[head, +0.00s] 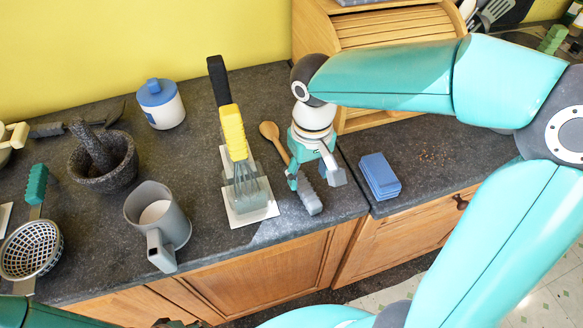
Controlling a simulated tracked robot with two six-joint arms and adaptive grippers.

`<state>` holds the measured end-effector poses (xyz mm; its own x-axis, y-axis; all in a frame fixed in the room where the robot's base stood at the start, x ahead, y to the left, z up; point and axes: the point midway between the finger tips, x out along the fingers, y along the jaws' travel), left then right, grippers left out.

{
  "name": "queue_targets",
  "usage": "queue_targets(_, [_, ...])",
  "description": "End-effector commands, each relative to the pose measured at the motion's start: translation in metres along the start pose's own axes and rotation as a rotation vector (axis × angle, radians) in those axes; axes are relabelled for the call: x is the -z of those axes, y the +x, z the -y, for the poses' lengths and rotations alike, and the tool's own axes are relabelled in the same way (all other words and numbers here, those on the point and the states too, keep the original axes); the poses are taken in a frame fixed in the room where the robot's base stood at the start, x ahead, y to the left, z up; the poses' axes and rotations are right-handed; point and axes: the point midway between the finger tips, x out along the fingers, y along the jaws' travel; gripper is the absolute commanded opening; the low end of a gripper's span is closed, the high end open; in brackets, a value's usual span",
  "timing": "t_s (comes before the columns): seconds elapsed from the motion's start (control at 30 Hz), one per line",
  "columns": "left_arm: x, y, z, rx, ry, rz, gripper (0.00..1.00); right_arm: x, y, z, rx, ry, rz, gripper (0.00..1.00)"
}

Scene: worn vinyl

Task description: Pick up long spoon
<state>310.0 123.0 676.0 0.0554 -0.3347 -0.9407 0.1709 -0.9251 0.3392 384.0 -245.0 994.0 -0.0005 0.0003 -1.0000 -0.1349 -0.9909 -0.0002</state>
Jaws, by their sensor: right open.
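The long spoon (269,131) is wooden and lies on the dark counter, its round bowl toward the back wall. Its handle runs toward the front right and passes out of sight behind my right gripper (323,188). The right gripper is open, pointing down over the counter near its front edge, with its fingers beside the handle's hidden part. I cannot tell if they touch the spoon. Dark green parts of my left arm show at the bottom left edge, and its gripper is too cut off to read.
Left of the spoon, a whisk with a yellow handle (235,132) stands in a clear container on a white board (252,218). A wooden bread box (388,32) is behind my right arm. Blue sponges (379,176) lie right. A grey jug (158,217) and mortar (103,162) stand left.

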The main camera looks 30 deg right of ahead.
Motion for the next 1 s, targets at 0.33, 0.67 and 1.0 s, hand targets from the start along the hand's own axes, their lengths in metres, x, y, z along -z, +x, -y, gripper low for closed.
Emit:
queue_targets(0.33, [0.0,-0.006,-0.002,0.0,0.0,0.0,0.4,0.0,0.034,0.003,-0.001,0.0,0.005,0.59])
queue_targets(0.67, [0.0,-0.005,-0.002,0.0,0.0,0.0,0.4,0.001,0.055,0.003,0.001,0.0,-0.001,0.59])
queue_targets(1.0, [0.0,-0.005,-0.002,0.0,0.0,0.0,0.4,0.001,0.054,0.003,0.001,0.0,0.0,0.19])
